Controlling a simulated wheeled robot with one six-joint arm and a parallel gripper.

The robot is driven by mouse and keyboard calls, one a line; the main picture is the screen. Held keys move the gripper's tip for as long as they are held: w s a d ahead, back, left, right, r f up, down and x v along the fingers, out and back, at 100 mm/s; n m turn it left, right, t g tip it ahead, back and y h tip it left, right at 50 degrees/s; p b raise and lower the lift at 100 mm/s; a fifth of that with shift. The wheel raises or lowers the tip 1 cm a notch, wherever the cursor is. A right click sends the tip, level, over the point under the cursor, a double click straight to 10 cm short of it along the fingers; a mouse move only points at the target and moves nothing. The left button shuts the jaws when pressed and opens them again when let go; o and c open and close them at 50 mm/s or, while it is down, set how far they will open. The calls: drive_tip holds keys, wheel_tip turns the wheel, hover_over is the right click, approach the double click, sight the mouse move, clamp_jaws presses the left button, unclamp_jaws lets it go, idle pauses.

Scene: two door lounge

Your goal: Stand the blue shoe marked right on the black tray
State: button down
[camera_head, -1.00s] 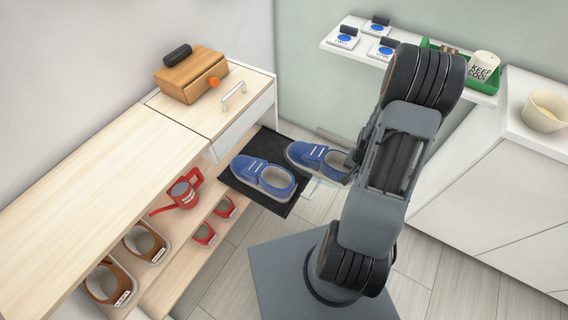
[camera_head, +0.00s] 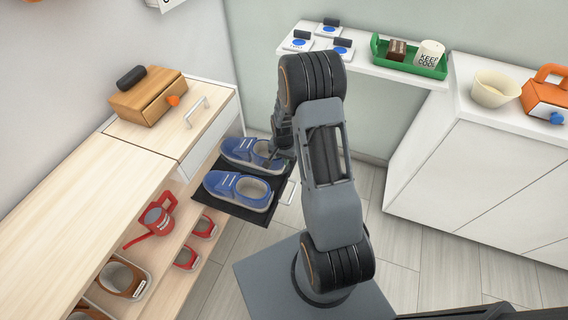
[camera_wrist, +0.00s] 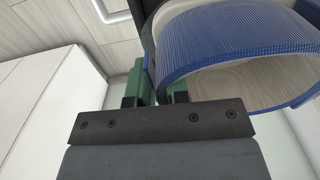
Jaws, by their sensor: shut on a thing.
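Two blue shoes with pale soles are at the black tray (camera_head: 214,200) on the floor beside the low bench. The nearer blue shoe (camera_head: 240,189) rests on the tray. The farther blue shoe (camera_head: 245,153) is beside it, over the tray's far part; I cannot tell whether its sole touches the tray. My gripper (camera_wrist: 160,88) is shut on the rim of the farther shoe, whose blue mesh heel (camera_wrist: 240,45) fills the upper right of the wrist view. In the head view, my arm partly hides the gripper. I cannot read a right mark on either shoe.
The wooden bench (camera_head: 80,215) borders the tray on the left, with brown shoes (camera_head: 122,278), red shoes (camera_head: 187,257) and a red watering can (camera_head: 155,220) on its shelves. A white cabinet (camera_head: 470,165) stands at right.

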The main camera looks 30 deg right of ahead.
drive_tip(key=shift+f, duration=1.6)
drive_tip(key=shift+b, duration=0.3)
drive_tip(key=shift+f, duration=0.2)
drive_tip(key=c, duration=1.1)
unclamp_jaws()
